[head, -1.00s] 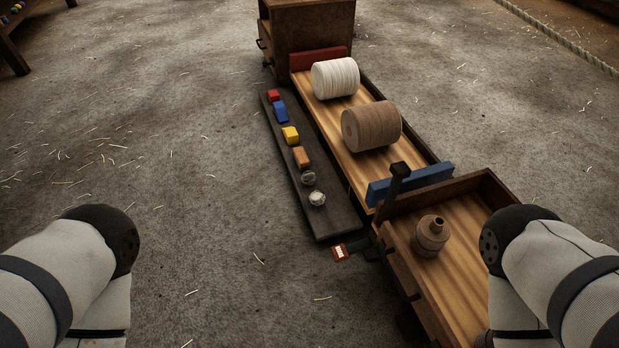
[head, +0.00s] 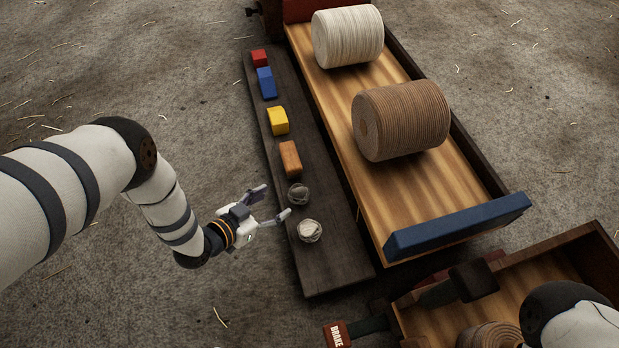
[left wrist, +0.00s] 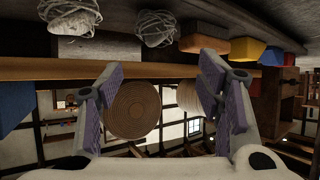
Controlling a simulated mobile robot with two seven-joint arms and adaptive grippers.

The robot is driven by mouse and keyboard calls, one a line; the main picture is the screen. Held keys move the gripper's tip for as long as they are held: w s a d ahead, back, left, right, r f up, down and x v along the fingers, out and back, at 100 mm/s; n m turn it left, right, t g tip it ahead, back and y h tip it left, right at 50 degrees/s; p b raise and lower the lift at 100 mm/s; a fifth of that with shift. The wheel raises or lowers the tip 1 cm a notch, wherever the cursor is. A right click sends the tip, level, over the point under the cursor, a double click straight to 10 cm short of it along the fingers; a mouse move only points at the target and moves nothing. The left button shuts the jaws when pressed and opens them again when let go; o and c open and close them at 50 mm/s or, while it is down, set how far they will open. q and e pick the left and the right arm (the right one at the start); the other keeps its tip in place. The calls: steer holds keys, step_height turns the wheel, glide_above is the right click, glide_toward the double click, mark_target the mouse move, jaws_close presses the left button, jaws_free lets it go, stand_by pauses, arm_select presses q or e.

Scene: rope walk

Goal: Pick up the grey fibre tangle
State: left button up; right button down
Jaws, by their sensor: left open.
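The grey fibre tangle (head: 298,194) is a small wiry ball on the dark plank (head: 339,267), between the orange block and a paler, whitish tangle (head: 310,231). My left gripper (head: 273,201) is open and empty at the plank's left side. Its fingers point right toward the grey tangle, with a small gap left between. In the left wrist view, which looks upside down, the grey tangle (left wrist: 155,27) is at the top, above the space between the open fingers (left wrist: 160,88). The pale tangle (left wrist: 70,14) is at its left. My right gripper is out of view.
Orange (head: 290,158), yellow (head: 278,121), blue (head: 266,83) and red (head: 259,58) blocks line the plank. Beside it, a wooden cart (head: 360,190) carries a white spool (head: 347,36) and a brown spool (head: 401,119). Floor at left is clear.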

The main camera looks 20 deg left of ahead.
mark_target(296, 192)
arm_select(q)
steer(key=b+x, duration=0.2)
steer(key=x, duration=0.3)
steer(key=shift+s+d+f+b, duration=0.1)
steer(key=shift+d+f+b, duration=0.1)
steer(key=shift+b, duration=0.2)
steer(key=b+x, duration=0.4)
steer(key=x, duration=0.2)
steer(key=shift+r, duration=0.1)
steer(key=shift+d, duration=0.1)
steer(key=c, duration=1)
